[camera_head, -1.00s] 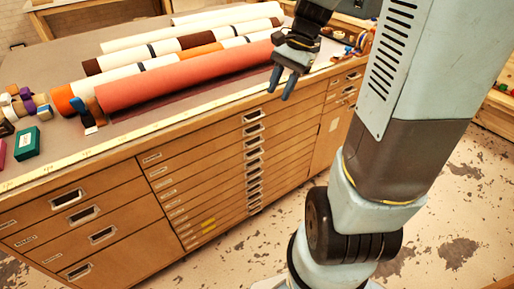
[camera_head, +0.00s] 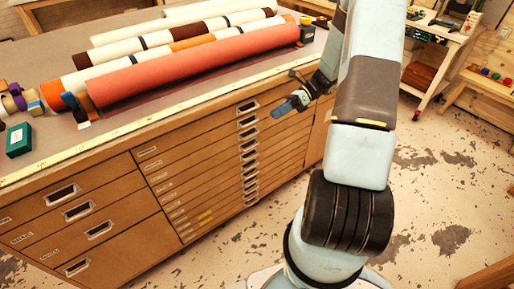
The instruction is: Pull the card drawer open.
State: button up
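A wooden cabinet (camera_head: 120,190) has a left column of large drawers (camera_head: 85,210) and a middle stack of several shallow drawers (camera_head: 210,160), each with a metal pull and a small label. The labels are too small to read, so I cannot tell which is the card drawer. All visible drawers look shut. My gripper (camera_head: 284,107) is in front of the upper right part of the cabinet, beside the column of pulls (camera_head: 248,134), its blue fingers pointing left. It holds nothing that I can see. The fingers overlap in this view. My arm hides much of the cabinet's right end.
Long rolls, including a red one (camera_head: 200,68), lie on the cabinet top. A green box (camera_head: 18,140) and small tape rolls (camera_head: 14,100) sit at its left. A wheeled cart (camera_head: 440,50) stands at the back right. The worn floor (camera_head: 450,190) on the right is mostly clear.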

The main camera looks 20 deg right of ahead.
jog(key=d+f+m+t+y, duration=0.25)
jog(key=f+m+t, duration=0.25)
jog(key=f+m, duration=0.5)
jog(key=d+f+m+t+y, duration=0.25)
jog(key=f+m+t, duration=0.3)
jog(key=f, duration=0.75)
jog(key=w+a+r+h, duration=0.1)
jog(key=w+a, duration=0.4)
jog(key=a, duration=0.6)
jog(key=shift+w+a+r, duration=0.3)
jog(key=shift+w+r, duration=0.05)
jog(key=shift+m+g, duration=0.25)
grip_shut()
